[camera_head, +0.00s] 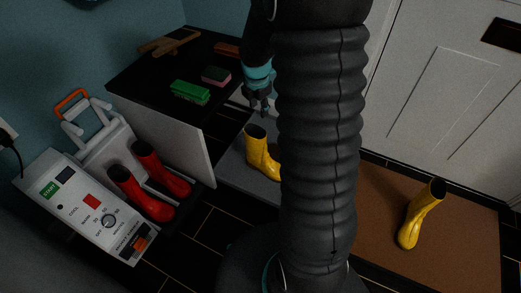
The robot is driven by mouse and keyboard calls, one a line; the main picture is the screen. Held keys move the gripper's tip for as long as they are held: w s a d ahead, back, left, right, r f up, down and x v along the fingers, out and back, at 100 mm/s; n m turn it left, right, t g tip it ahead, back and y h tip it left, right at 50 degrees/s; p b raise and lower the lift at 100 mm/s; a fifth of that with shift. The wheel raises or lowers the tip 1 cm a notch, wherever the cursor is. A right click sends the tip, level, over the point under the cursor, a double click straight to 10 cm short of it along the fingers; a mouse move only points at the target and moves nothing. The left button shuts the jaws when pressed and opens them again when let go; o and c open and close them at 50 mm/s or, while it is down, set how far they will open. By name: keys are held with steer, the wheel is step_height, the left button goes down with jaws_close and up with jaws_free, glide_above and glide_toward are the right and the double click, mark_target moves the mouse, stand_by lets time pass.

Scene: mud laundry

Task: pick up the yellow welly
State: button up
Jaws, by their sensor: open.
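One yellow welly (260,152) stands upright on a grey surface left of my arm, its right side partly hidden by my arm. A second yellow welly (418,215) stands on the brown mat at the right. My gripper (262,108) is small and dark in the view, pointing down above the left yellow welly, open and apparently empty. A gap seems to show between the fingertips and the boot's top, but the exact distance is hard to judge.
A dark-topped cabinet (162,77) at the left bears a green brush (190,92) and a pink-and-green sponge (216,76). The brown mat (376,235) lies before a white door (430,80). My arm blocks the centre.

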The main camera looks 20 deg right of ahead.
mark_target(266, 139)
steer(key=w+d+f+n+b, duration=0.1)
steer(key=f, duration=0.6)
steer(key=w+d+f+n, duration=0.1)
steer(key=d+f+n, duration=0.1)
steer(key=f, duration=0.6)
steer(key=w+d+f+n+b, duration=0.1)
steer(key=f, duration=0.7)
steer(key=shift+w+d+n+g+b, duration=0.25)
steer(key=shift+n+g+b, duration=0.05)
steer(key=shift+g, duration=0.1)
steer(key=shift+r, duration=0.1)
jaws_close()
